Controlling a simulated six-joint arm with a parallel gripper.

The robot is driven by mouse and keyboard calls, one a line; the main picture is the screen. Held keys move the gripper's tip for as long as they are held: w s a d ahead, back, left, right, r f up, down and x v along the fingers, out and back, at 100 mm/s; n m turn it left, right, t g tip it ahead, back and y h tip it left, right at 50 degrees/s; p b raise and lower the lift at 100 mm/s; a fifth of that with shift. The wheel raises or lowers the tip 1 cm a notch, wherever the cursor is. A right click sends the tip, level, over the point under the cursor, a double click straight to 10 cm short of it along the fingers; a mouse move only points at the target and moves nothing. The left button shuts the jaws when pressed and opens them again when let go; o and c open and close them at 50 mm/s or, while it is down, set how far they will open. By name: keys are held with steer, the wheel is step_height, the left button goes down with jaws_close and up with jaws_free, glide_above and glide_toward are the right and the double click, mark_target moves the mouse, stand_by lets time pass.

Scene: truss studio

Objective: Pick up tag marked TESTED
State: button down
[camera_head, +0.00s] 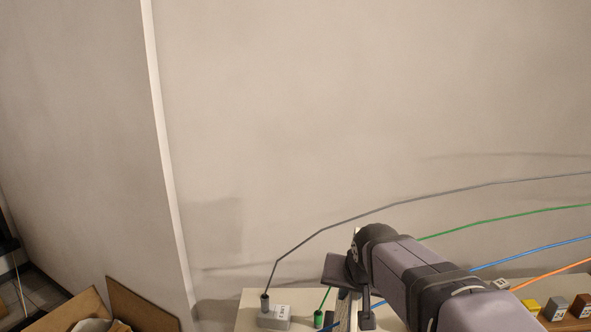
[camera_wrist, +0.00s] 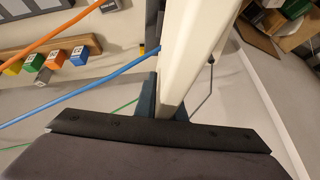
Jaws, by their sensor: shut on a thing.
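My gripper (camera_head: 347,308) is low in the head view, over the pale bench, partly hidden by its own wrist. In the wrist view its dark fingers (camera_wrist: 165,100) stand on either side of a long pale cream piece (camera_wrist: 195,55) and are shut on it. The piece runs from the fingers to the top edge of the picture. No lettering shows on it, so I cannot tell whether it is the TESTED tag. In the head view a narrow pale strip (camera_head: 342,306) shows between the fingers. No readable TESTED marking appears anywhere.
Grey (camera_head: 390,206), green (camera_head: 490,218), blue (camera_head: 530,254) and orange (camera_head: 550,276) cables arch across the bench (camera_head: 246,312). A grey labelled box (camera_head: 272,318) sits left of my gripper. Several labelled coloured blocks (camera_wrist: 43,76) line a wooden rail (camera_wrist: 100,46). Cardboard boxes (camera_head: 135,308) stand lower left.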

steer(key=s+d+f+n+y, duration=0.1)
steer(key=s+d+f+n, duration=0.2)
steer(key=s, duration=0.6)
steer(key=shift+s+d+f+y, duration=0.15)
steer(key=shift+s+f+y, duration=0.2)
steer(key=shift+f, duration=0.3)
steer(key=shift+w, duration=0.25)
steer(key=w+a+n+y+b, duration=0.1)
steer(key=w+a+n+b, duration=0.1)
steer(key=w, duration=0.8)
steer(key=w+a+f+n+g+y+b, duration=0.1)
steer(key=w+a, duration=0.3)
steer(key=w, duration=0.6)
steer(key=shift+w+f+n+b, duration=0.25)
steer(key=shift+w+n+b, duration=0.15)
steer(key=shift+b, duration=0.15)
steer(key=shift+a, duration=0.1)
steer(key=shift+f+p, duration=1.25)
steer(key=shift+f, duration=3.9)
